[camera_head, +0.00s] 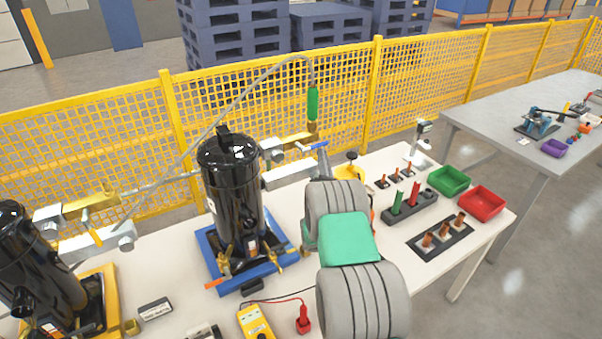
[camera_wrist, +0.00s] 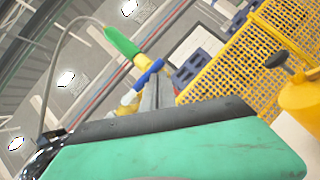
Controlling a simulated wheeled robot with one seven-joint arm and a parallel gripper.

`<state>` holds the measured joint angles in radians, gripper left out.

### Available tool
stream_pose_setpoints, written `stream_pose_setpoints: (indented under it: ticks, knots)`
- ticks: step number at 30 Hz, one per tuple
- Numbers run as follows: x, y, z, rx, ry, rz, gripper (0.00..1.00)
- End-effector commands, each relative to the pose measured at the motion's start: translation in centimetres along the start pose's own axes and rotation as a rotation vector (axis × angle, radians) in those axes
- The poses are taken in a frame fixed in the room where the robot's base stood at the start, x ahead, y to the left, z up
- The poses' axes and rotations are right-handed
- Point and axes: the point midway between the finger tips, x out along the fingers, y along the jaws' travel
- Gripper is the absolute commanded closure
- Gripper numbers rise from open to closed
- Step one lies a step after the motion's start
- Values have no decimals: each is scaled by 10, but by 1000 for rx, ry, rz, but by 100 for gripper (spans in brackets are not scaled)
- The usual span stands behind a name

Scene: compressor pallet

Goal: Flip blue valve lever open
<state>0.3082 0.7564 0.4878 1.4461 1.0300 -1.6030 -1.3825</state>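The blue valve lever (camera_head: 319,146) sticks out to the right of a brass valve (camera_head: 297,138) beside the black compressor (camera_head: 232,185). The blue lever (camera_wrist: 149,73) also shows in the wrist view, below the green hose grip (camera_wrist: 121,42). My gripper (camera_head: 322,155) stands just below the lever in the head view, its narrow grey fingers pointing up. In the wrist view my gripper (camera_wrist: 156,84) has its fingers close together, with the lever across their tips. It looks shut and empty. Whether the tips touch the lever is unclear. My arm hides part of the bench.
A green bin (camera_head: 449,181) and a red bin (camera_head: 481,201) stand on the bench's right. A green-gripped hose (camera_head: 313,103) rises above the valve. A second compressor (camera_head: 38,262) stands at left. A yellow mesh fence (camera_head: 110,150) runs behind.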

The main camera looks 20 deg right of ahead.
Motion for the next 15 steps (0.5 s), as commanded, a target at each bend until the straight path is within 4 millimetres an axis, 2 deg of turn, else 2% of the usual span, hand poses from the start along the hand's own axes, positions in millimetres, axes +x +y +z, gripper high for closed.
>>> stream_pose_setpoints:
  ticks: [5, 10, 15]
  knots:
    - [-8, -9, -10, 1, -1, 1, 100]
    - [-28, -28, -32, 0, 0, 3, 100]
    - [-59, -38, -26, 0, -2, 2, 100]
